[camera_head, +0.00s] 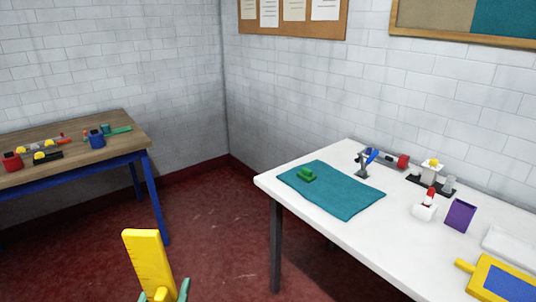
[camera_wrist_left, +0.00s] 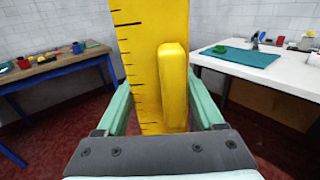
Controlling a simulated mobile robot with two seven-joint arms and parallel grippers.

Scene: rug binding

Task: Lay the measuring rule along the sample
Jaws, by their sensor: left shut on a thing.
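The yellow measuring rule (camera_head: 146,260) stands nearly upright at the bottom of the head view, with black marks along one edge. My left gripper (camera_head: 165,294) is shut on it; in the left wrist view the teal fingers flank the rule (camera_wrist_left: 135,60) and its raised yellow grip bar (camera_wrist_left: 173,85). The rule is over the floor, to the left of and apart from the white table. The teal sample (camera_head: 345,200) lies flat on that table near its left end, with a green block (camera_head: 307,175) on it. My right gripper is not in view.
The white table (camera_head: 400,255) also bears a blue-handled tool (camera_head: 368,158), a purple holder (camera_head: 460,215), a white and red item (camera_head: 425,207) and a yellow-framed blue board (camera_head: 500,283). A wooden bench (camera_head: 75,165) with several small items stands at left. Red floor lies between.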

